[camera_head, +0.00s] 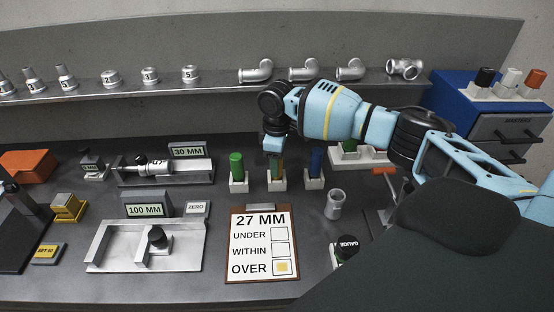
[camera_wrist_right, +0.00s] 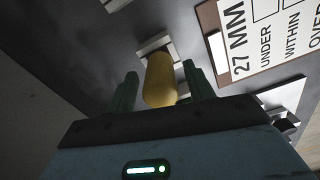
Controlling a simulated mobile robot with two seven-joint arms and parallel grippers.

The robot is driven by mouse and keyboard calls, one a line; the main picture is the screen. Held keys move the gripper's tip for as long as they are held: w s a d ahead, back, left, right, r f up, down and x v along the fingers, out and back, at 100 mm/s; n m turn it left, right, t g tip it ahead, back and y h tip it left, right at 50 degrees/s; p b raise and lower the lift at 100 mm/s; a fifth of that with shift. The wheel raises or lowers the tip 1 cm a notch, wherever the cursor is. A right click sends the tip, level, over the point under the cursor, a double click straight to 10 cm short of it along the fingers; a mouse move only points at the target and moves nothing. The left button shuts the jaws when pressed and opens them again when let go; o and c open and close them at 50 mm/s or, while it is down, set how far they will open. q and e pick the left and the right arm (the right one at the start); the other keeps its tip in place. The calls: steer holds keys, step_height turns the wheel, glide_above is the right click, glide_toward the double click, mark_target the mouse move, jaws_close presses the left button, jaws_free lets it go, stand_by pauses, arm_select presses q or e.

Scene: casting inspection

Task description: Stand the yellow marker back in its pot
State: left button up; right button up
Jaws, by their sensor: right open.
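The yellow marker (camera_wrist_right: 160,80) stands between the two fingers of my right gripper (camera_wrist_right: 160,72) in the right wrist view. The fingers are apart, one on each side of it, with the jaws open. Its far end meets a white pot (camera_wrist_right: 153,43). In the head view my right gripper (camera_head: 274,156) points down over the middle pot (camera_head: 277,184), and the marker (camera_head: 276,172) shows in part below it, upright in that pot. The gripper hides the marker's upper part. My left gripper is not in view.
A green marker (camera_head: 236,166) and a blue marker (camera_head: 316,162) stand in pots on either side. A clipboard (camera_head: 262,284) with a yellow mark at OVER lies in front. A small metal cup (camera_head: 334,205) stands to the right. A shelf of castings (camera_head: 215,83) runs behind.

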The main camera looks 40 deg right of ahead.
steer(key=shift+f+b, duration=0.2)
steer(key=shift+b, duration=0.2)
steer(key=r, duration=0.8)
steer(key=shift+w+a+r, duration=0.1)
steer(key=shift+w+a, duration=0.2)
